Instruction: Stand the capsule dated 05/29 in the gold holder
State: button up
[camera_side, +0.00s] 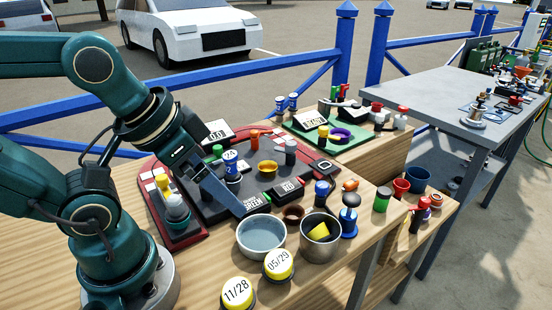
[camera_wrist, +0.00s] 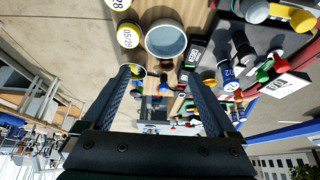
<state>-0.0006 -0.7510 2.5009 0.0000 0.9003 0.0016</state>
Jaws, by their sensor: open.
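The capsule dated 05/29 (camera_side: 279,265) has a white and yellow top with a dark rim. It stands on the wooden bench at the front, beside the 11/28 capsule (camera_side: 238,291). In the wrist view the 05/29 capsule (camera_wrist: 129,35) is at the upper left, beyond the left finger. A small gold cup (camera_side: 267,168), apparently the gold holder, sits on the dark mat and looks empty. My gripper (camera_wrist: 158,73) is open and empty, fingers wide apart. In the side view it reaches over the mat's front edge, behind the bowl, apart from the capsule.
A grey bowl (camera_side: 261,234) and a metal pot (camera_side: 320,230) with a yellow piece inside stand beside the 05/29 capsule. A small brown ring (camera_side: 293,213) lies behind them. A blue-based capsule (camera_side: 231,165) and black label blocks (camera_side: 288,190) crowd the mat.

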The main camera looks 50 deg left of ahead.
jog(key=m+g, duration=0.4)
jog(key=m, duration=0.6)
send_over(278, 261)
jog(key=w+a, duration=0.1)
jog(key=a, duration=0.1)
jog(key=f, duration=0.6)
jog(key=shift+w+d, duration=0.1)
jog(key=shift+d, duration=0.15)
jog(key=shift+m+g, duration=0.4)
jog(key=shift+g, duration=0.3)
jog(key=f, duration=0.1)
jog(key=d+f, duration=0.1)
jog(key=f, duration=0.1)
jog(key=shift+s+d+f, duration=0.2)
jog(key=shift+s+f, duration=0.15)
jog(key=shift+s, duration=0.05)
jog(key=shift+s+d+f, duration=0.1)
jog(key=shift+s+f, duration=0.15)
jog(key=shift+f, duration=2.6)
